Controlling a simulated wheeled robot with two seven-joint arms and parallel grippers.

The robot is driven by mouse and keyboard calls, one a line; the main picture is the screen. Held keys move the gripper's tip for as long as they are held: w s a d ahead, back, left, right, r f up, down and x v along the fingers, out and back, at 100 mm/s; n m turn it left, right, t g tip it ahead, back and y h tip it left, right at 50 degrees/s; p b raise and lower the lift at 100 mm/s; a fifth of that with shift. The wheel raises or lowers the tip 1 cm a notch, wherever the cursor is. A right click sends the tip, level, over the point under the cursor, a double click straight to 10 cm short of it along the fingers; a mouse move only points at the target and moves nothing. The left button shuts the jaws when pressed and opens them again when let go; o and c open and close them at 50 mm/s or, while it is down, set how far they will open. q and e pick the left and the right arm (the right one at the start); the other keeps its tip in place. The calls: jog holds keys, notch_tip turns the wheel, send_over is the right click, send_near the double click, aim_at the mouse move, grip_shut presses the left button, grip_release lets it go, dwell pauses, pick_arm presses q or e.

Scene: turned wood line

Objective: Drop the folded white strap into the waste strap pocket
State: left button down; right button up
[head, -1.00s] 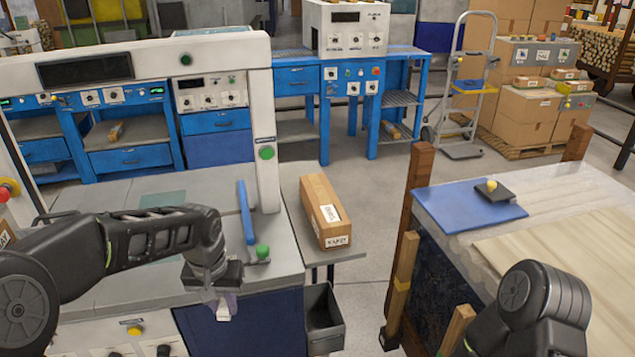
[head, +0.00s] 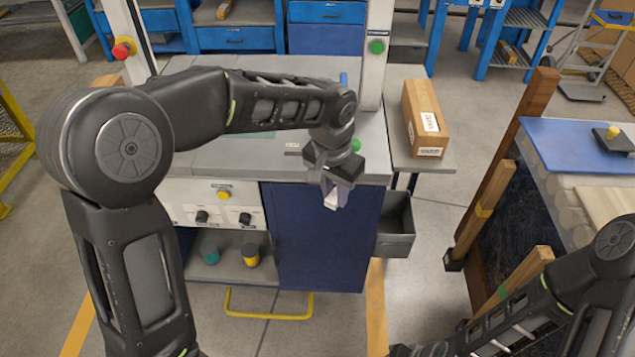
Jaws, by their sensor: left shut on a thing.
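My left gripper (head: 336,188) is shut on the folded white strap (head: 331,200). Only a small pale end of the strap shows below the fingers; the rest is hidden by them. The gripper points down in front of the machine's front edge, above the dark blue cabinet door. The open grey bin on the cabinet's right side, which looks like the waste strap pocket (head: 396,246), is to the right of and lower than the gripper. My right arm comes in at the lower right; its gripper is out of the picture.
A green button (head: 376,47) is on the white post. A wooden-posted stand with a blue mat (head: 575,140) is at the right. Floor is clear between.

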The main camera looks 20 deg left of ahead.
pick_arm(q)
jog(key=s+d+r+m, duration=0.2)
jog(key=d+r+m, duration=0.1)
jog(key=d, duration=0.5)
jog(key=shift+s+m, duration=0.25)
jog(key=shift+m, duration=0.45)
pick_arm(e)
jog(key=shift+o, duration=0.2)
